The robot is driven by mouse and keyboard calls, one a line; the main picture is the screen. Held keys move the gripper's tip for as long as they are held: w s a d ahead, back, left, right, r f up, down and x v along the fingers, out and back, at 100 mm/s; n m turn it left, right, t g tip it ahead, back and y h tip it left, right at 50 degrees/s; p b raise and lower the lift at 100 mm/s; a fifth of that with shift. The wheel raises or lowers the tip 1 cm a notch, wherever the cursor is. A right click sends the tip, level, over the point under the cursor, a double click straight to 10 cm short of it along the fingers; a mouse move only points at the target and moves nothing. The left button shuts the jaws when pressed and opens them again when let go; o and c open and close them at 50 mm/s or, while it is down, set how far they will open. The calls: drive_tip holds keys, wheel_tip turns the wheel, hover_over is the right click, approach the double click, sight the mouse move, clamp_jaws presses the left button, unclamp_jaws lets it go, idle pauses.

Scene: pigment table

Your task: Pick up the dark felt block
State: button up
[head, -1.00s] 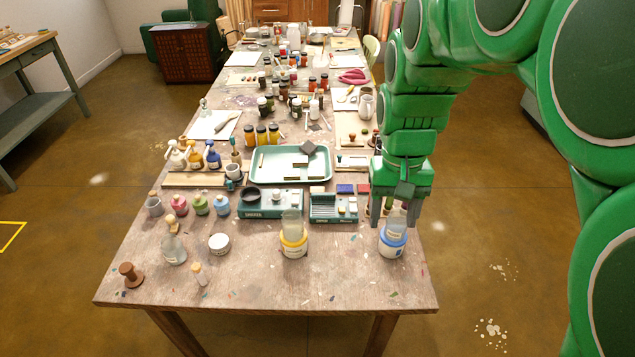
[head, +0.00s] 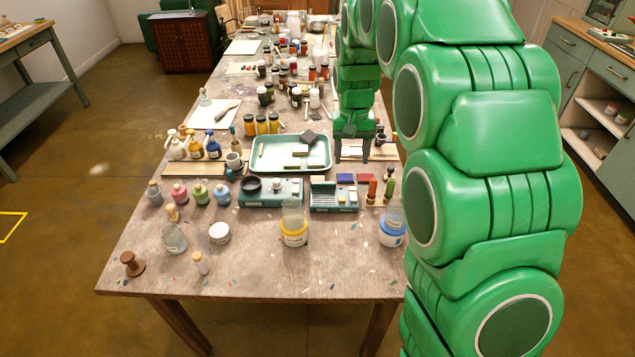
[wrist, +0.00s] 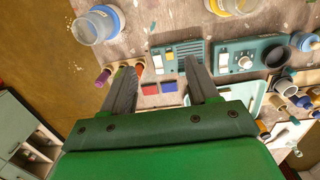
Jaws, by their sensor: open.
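The dark felt block (head: 309,139) appears as a small dark grey square at the back right of the teal tray (head: 262,168), tilted against the tray's edge as far as I can tell. I cannot make it out in the wrist view. My gripper (head: 353,153) points down and is open and empty, to the right of the tray and the block, over a pale board. In the wrist view my gripper (wrist: 160,70) shows two spread fingers with nothing held. The tray shows only partly there, beside the right finger.
Red block (wrist: 150,89) and blue block (wrist: 169,87) lie below the fingers. Two teal devices (head: 270,193) (head: 334,196) stand in front of the tray. A blue-banded jar (head: 391,232) stands at the front right. The table's front middle is partly clear.

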drive_tip(key=w+a+f, duration=0.5)
drive_tip(key=w+f, duration=0.4)
drive_tip(key=w, duration=0.2)
hover_over(317, 178)
drive_tip(key=shift+t, duration=0.3)
drive_tip(key=f, duration=0.6)
drive_tip(key=shift+s+d+f, duration=0.2)
drive_tip(key=shift+s+f, duration=0.15)
drive_tip(key=shift+f, duration=0.05)
drive_tip(key=shift+w+a+f, duration=0.15)
drive_tip(key=shift+w+f, duration=0.05)
drive_tip(key=shift+f, duration=4.05)
drive_tip(key=c, duration=0.7)
drive_tip(key=shift+r, duration=0.2)
